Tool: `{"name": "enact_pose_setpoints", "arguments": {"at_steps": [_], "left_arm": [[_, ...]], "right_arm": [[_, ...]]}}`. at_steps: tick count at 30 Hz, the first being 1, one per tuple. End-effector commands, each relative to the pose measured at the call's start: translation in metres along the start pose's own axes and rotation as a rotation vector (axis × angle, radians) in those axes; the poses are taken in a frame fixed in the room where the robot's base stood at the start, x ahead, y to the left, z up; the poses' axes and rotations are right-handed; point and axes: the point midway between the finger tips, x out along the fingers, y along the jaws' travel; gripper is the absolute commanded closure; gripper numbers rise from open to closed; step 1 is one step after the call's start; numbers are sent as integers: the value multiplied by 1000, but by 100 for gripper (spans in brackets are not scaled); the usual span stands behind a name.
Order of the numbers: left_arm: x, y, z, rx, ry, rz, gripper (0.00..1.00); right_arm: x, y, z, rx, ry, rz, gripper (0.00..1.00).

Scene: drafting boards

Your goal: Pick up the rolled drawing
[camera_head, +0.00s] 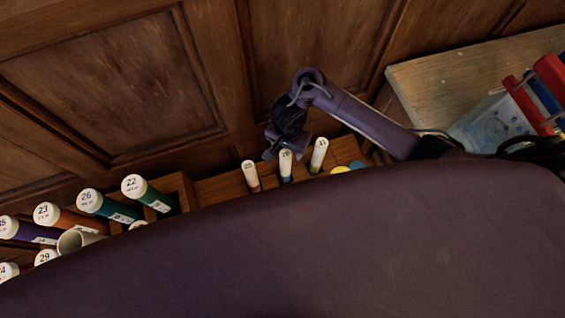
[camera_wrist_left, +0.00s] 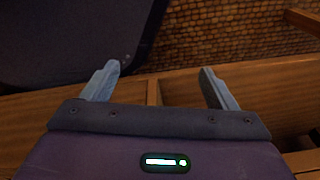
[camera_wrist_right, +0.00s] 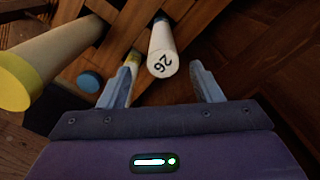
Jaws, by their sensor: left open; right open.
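Rolled drawings in white-capped tubes stand in the wooden rack; which one the task means cannot be told. My right gripper (camera_head: 277,150) is open at the middle tube (camera_head: 286,166) of a group of three. In the right wrist view, a white-capped roll (camera_wrist_right: 163,62) with an upside-down number, seemingly 26, shows between the two open fingers (camera_wrist_right: 160,72); contact cannot be told. My left gripper (camera_wrist_left: 159,68) is open and empty in its wrist view, over a wooden ledge. It is hidden from the head view.
Several capped tubes, among them one marked 22 (camera_head: 134,186), stand in the rack at left. A pale roll with a yellow end (camera_wrist_right: 14,82) and a blue cap (camera_wrist_right: 89,82) lie left of my right gripper. Panelled wood (camera_head: 110,80) rises behind. A pale board (camera_head: 440,85) is at right.

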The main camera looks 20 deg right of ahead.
Motion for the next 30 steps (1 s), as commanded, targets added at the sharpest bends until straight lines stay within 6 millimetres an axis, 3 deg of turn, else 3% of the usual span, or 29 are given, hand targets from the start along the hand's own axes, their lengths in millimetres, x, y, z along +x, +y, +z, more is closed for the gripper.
{"name": "enact_pose_setpoints", "arguments": {"at_steps": [10,18,27,30], "left_arm": [[24,3,16,1,-20,3,19],[43,3,17,2,-19,3,19],[42,2,10,3,-8,2,19],[42,2,10,3,-7,2,19]], "right_arm": [[40,-1,0,0,0,1,41],[76,-4,2,-1,0,1,41],[78,-4,2,0,1,0,41],[78,-4,2,0,0,0,54]]}}
